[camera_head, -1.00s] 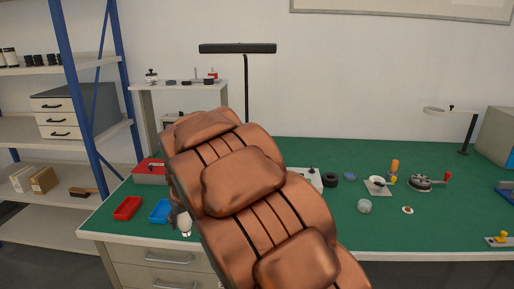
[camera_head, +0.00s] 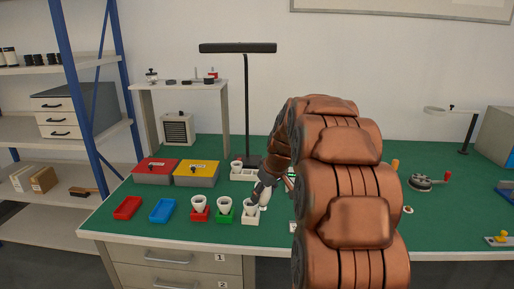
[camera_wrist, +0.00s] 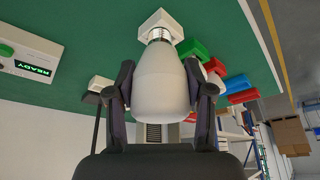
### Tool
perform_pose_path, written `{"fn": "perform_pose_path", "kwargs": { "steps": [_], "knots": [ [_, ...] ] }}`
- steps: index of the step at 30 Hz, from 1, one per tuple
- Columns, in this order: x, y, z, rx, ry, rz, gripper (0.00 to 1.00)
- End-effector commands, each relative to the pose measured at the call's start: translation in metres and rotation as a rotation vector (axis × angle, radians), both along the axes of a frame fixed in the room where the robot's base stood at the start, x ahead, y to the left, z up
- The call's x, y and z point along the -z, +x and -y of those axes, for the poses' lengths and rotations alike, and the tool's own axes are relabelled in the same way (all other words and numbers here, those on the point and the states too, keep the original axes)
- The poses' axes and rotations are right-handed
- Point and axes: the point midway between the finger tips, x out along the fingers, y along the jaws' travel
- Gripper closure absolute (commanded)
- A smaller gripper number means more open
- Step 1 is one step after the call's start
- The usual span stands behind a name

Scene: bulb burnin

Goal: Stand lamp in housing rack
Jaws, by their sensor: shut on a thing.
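My gripper (camera_wrist: 160,92) is shut on a white lamp (camera_wrist: 160,75), with one dark finger on each side of its body. The lamp's metal screw base points away from the palm, toward a white block (camera_wrist: 153,17) that it partly overlaps in the wrist view. I cannot tell whether they touch. In the head view my gripper (camera_head: 264,190) is small and partly hidden by my arm, beside the white block (camera_head: 250,219). White cup-shaped pieces stand on this block, on a green block (camera_head: 224,217) and on a red block (camera_head: 199,216).
A red tray (camera_head: 127,208) and a blue tray (camera_head: 162,211) lie left of the blocks. Red (camera_head: 156,178) and yellow (camera_head: 197,179) boxes stand behind. A device with a READY display (camera_wrist: 33,70) shows in the wrist view. My arm hides the bench's middle.

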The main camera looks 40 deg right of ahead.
Motion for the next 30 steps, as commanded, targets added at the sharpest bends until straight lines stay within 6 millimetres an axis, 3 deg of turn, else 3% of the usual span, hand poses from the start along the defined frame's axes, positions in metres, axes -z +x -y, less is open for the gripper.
{"fn": "perform_pose_path", "kwargs": {
  "steps": [1, 3, 12, 27, 30],
  "knots": [
    [-0.002, -0.002, 0.02, 0.002, -0.002, 0.005, 0.81],
    [-0.002, -0.007, 0.041, -0.006, -0.002, 0.002, 0.81],
    [-0.007, -0.02, 0.106, -0.034, -0.002, 0.001, 0.81],
    [-0.012, -0.033, 0.169, -0.059, -0.007, 0.004, 0.81],
    [-0.012, -0.033, 0.168, -0.062, -0.006, 0.003, 0.81]
  ]
}}
